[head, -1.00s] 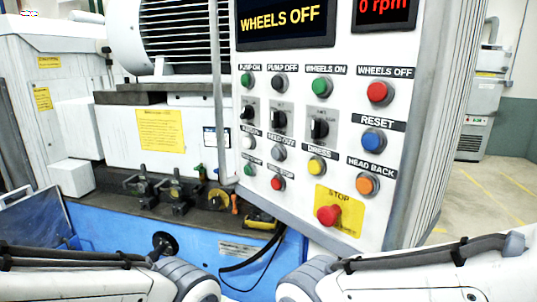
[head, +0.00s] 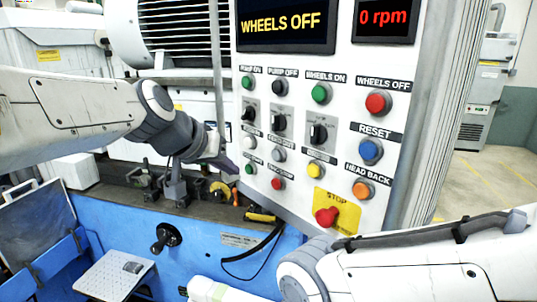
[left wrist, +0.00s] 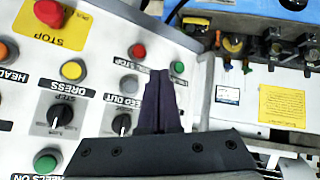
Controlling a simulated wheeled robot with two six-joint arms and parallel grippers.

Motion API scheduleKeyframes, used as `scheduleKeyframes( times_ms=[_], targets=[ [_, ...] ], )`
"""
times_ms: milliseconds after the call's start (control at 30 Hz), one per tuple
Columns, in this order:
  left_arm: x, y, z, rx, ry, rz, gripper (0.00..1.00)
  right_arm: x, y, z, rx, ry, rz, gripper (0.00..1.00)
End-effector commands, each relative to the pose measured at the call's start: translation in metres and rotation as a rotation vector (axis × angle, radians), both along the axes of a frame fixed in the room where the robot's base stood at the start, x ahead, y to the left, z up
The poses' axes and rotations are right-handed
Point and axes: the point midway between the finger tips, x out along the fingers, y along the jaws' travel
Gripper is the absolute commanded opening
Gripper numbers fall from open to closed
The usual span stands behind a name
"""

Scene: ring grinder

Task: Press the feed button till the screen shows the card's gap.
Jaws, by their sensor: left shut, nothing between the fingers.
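The control panel (head: 300,190) shows in the head view, with a screen (head: 285,24) reading "WHEELS OFF". The FEED IN button (head: 249,143) is pale and sits left of the FEED OUT button (head: 278,154). My left gripper (head: 226,163) is shut and empty, just left of the panel's lower buttons. In the left wrist view its dark fingers (left wrist: 160,76) point at the panel between the FEED OUT button (left wrist: 129,85) and a green button (left wrist: 178,68). The FEED IN button is not visible there. No gap figure is readable on any card. My right gripper is out of view.
The red STOP knob (head: 326,216) juts out on a yellow plate. Other buttons and black selectors crowd the panel. A second display (head: 384,18) reads "0 rpm". Left of the panel are the blue machine front (head: 215,255), a handwheel (head: 165,237) and a perforated plate (head: 112,277).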

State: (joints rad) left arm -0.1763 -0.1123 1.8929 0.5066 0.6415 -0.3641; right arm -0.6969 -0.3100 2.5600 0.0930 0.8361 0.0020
Motion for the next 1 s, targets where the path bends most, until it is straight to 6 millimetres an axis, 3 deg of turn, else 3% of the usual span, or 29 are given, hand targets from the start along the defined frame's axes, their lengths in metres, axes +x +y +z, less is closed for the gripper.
scheduleKeyframes(
  times_ms=[333, 733, 1000],
  targets=[
    [0.005, -0.007, 0.001, 0.001, 0.003, -0.002, 0.00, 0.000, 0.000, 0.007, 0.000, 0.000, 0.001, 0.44],
    [0.037, -0.050, 0.003, 0.002, 0.005, -0.006, 0.00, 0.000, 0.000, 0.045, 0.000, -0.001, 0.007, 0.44],
    [0.052, -0.067, 0.000, 0.001, 0.003, -0.002, 0.00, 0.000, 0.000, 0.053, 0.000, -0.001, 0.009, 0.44]
  ],
)
